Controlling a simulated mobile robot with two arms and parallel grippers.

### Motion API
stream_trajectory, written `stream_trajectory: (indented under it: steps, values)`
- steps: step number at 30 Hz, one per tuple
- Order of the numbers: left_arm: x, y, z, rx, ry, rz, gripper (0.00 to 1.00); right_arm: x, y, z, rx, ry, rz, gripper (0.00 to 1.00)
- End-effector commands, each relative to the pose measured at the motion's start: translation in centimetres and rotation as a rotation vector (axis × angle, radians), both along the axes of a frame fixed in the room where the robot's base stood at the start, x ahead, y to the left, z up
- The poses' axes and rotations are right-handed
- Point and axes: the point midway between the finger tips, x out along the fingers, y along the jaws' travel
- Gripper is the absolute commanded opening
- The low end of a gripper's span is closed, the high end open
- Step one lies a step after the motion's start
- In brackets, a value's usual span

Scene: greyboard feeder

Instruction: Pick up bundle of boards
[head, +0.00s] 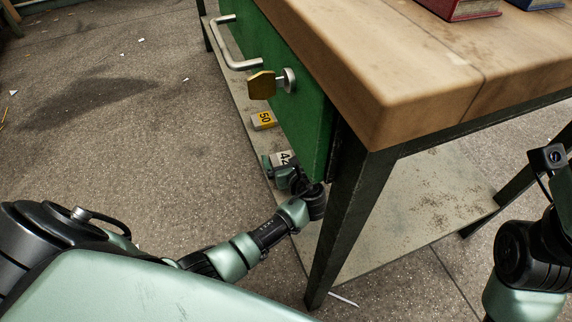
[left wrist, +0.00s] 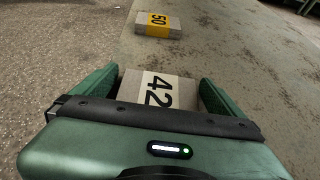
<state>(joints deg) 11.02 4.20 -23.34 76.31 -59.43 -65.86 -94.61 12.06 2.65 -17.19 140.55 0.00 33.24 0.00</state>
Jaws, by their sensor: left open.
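A bundle of grey boards with a white band marked 42 (left wrist: 158,92) lies on the low shelf under the workbench. It also shows in the head view (head: 285,158), partly hidden by my gripper. My left gripper (left wrist: 158,80) is open, with one green finger on each side of this bundle; I cannot tell whether they touch it. The gripper also shows small in the head view (head: 279,164). A second bundle with a yellow band marked 50 (left wrist: 157,25) lies farther along the shelf and also shows in the head view (head: 263,121). My right gripper is out of view.
The workbench has a thick wooden top (head: 440,65), a dark metal leg (head: 345,225) close to my left wrist, and a green front (head: 285,60) with a metal handle (head: 232,50) above the bundles. The low shelf (head: 410,205) is otherwise mostly bare. Open floor lies left.

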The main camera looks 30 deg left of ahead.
Motion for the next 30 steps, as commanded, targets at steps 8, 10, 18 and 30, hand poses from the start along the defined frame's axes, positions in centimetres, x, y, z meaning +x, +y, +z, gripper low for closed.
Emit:
stream_trajectory:
  steps: [8,10,18,30]
  values:
    - [0.0,0.0,0.0,0.000,0.000,0.000,0.83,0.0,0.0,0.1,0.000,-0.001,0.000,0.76]
    - [0.0,0.0,0.0,0.000,0.000,0.000,0.64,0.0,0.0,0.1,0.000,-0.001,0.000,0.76]
    - [0.0,0.0,0.0,0.000,0.000,0.000,0.40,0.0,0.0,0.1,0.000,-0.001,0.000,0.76]
    - [0.0,0.0,3.3,-0.001,-0.001,0.000,0.40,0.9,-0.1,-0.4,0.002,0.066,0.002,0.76]
